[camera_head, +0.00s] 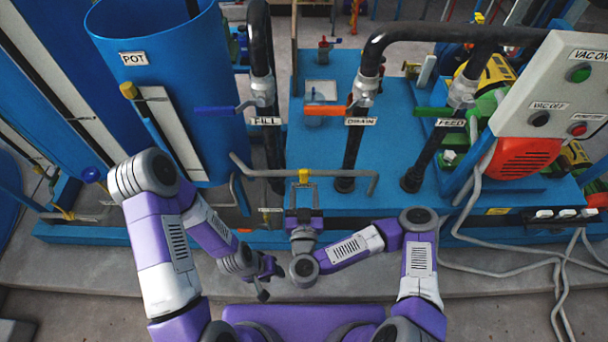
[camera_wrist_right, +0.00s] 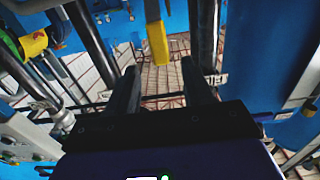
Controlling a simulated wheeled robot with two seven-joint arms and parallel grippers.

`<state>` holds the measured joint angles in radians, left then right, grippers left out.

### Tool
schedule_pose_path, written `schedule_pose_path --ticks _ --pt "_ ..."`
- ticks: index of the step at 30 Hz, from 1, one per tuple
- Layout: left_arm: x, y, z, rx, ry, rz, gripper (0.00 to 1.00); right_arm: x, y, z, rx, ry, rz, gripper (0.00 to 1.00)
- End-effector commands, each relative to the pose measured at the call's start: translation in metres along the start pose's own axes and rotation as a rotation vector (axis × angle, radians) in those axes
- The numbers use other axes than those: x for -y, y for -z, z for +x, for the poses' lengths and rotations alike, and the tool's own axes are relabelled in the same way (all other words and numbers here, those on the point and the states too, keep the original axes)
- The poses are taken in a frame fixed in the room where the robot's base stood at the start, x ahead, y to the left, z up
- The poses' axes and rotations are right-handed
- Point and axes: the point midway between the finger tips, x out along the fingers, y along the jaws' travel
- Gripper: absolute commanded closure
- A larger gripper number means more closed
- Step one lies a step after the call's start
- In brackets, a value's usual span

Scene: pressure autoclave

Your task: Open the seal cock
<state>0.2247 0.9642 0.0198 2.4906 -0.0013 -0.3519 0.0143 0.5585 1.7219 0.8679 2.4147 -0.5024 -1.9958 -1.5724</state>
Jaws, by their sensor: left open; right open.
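A small yellow handle (camera_head: 303,175) sits on the bent grey pipe (camera_head: 340,173) in front of the blue tank; I take it to be the seal cock. In the right wrist view the yellow handle (camera_wrist_right: 158,45) hangs from the top, its lower end close to the gap between my fingertips. My right gripper (camera_head: 303,190) is open just below the handle, its fingers pointing at it, one on each side; contact cannot be told. My left gripper (camera_head: 268,283) is open and empty, lower and to the left, away from the pipe.
Blue, orange and green levers mark the labelled FILL (camera_head: 265,121), DRAIN (camera_head: 361,121) and FEED (camera_head: 450,122) pipes behind. The blue POT (camera_head: 165,65) stands at left, a control box (camera_head: 555,90) at right. Loose grey cables lie at lower right.

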Motion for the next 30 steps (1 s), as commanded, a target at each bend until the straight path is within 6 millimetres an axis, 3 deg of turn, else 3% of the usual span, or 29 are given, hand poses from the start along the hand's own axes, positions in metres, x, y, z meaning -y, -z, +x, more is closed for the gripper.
schedule_pose_path --ticks 6,21,30 --pt "0.004 0.001 0.011 0.0 0.0 0.0 0.57 0.0 0.001 0.018 -0.01 0.0 -0.004 0.49" --pt "0.007 0.001 0.018 0.0 0.0 0.0 0.57 0.0 0.0 0.064 -0.001 -0.002 0.003 0.49" --pt "0.007 0.001 0.018 0.0 0.0 0.0 0.57 0.0 0.001 0.068 -0.002 0.0 0.003 0.49"
